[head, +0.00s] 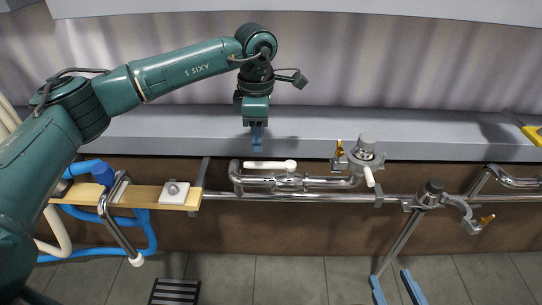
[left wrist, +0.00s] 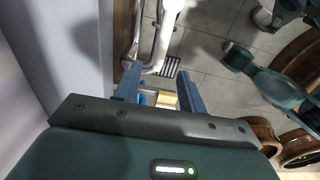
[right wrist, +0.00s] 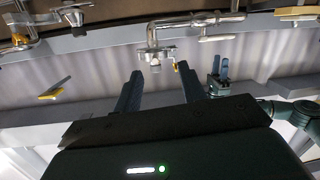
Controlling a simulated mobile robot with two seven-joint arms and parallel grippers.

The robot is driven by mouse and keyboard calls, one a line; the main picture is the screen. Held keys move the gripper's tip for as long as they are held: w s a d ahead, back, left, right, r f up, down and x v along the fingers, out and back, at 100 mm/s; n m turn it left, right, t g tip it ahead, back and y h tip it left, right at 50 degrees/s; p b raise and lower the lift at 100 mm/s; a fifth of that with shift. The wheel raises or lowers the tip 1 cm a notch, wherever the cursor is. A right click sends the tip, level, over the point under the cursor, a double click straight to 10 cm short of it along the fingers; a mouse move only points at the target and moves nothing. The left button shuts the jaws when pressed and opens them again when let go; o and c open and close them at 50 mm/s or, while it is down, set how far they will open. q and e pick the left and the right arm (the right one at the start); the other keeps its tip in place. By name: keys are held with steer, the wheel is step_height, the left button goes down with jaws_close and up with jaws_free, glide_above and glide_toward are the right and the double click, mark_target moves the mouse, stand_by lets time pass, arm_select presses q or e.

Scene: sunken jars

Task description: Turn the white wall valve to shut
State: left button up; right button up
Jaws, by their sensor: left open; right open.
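The white wall valve (head: 270,165) has a long white lever lying level, along the chrome pipe (head: 320,182) below the grey ledge. Its lever also shows in the right wrist view (right wrist: 217,38). My left gripper (head: 257,142) points down just above the lever, apart from it. In the left wrist view (left wrist: 158,75) its fingers are spread with nothing gripped, and a white bar (left wrist: 166,30) shows beyond the tips.
A grey ledge (head: 150,135) runs along the wall. A wooden shelf (head: 145,195) with a white block (head: 174,192) and blue hose (head: 90,168) is at left.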

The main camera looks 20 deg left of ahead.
mark_target(260, 162)
arm_select(q)
step_height(260, 162, down, 7)
steer(key=b, duration=0.5)
steer(key=shift+r+p, duration=0.25)
steer(key=shift+p, duration=0.05)
steer(key=shift+f, duration=0.5)
arm_select(e)
steer(key=shift+s+a+f+n+t+y, duration=0.1)
steer(key=shift+a+n+t+y, duration=0.4)
steer(key=shift+t+y, duration=0.2)
steer(key=shift+s+a+n+t+y, duration=0.1)
steer(key=shift+a+n+t+y, duration=0.25)
steer(key=shift+n+t+y, duration=0.25)
